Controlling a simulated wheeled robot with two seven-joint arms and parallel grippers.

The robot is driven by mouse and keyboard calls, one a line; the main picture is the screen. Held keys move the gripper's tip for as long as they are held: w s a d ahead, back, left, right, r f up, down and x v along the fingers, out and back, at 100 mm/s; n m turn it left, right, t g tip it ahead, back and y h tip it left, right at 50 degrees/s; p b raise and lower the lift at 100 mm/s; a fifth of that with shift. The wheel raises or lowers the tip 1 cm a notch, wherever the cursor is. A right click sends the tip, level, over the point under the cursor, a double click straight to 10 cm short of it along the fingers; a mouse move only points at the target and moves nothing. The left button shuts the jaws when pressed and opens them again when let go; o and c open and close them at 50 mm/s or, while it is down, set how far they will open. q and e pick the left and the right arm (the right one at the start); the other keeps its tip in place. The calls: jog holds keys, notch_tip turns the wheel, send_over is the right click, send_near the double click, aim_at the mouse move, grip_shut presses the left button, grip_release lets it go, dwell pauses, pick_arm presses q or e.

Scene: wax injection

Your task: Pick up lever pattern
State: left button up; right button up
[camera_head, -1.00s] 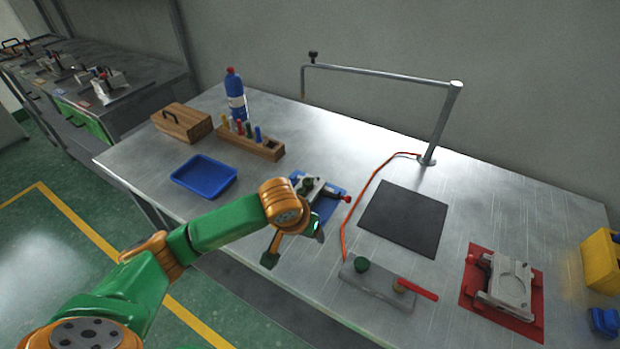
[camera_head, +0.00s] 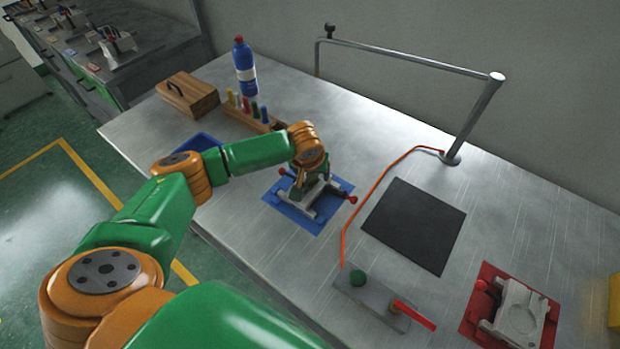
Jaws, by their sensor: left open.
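My left gripper (camera_head: 299,187) points down over the grey mold (camera_head: 322,189) on the blue mat (camera_head: 330,220). The gripper is open. Its fingers and wrist cover the middle of the mold, and I cannot tell whether they touch anything. No lever pattern can be made out there; it may be hidden behind the gripper. The mold has red-tipped handles at its ends. A second, pale mold (camera_head: 522,312) sits on a red mat (camera_head: 470,324) at the lower right. My right gripper is not in view.
A blue tray (camera_head: 196,143) is partly hidden behind my left arm. A wooden box (camera_head: 190,97), a bottle (camera_head: 245,70) and a wooden tool rack (camera_head: 240,117) stand at the back left. A black mat (camera_head: 415,225), metal post (camera_head: 475,120) and grey control block (camera_head: 368,302) lie rightward.

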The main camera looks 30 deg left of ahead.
aim_at(309, 178)
pick_arm(q)
jog(key=shift+s+r, duration=0.2)
jog(key=shift+s, duration=0.1)
jog(key=c, duration=1.1)
jog(key=shift+w+f, duration=0.1)
jog(key=shift+w, duration=0.05)
grip_shut()
jog(key=r, duration=0.4)
jog(key=shift+s+a, duration=0.15)
jog(key=shift+s, duration=0.15)
jog(key=s+a+r+b, duration=0.3)
jog(key=s+r, duration=0.6)
jog(key=s, duration=0.3)
jog(key=shift+s+a, duration=0.15)
jog(key=shift+a, duration=0.75)
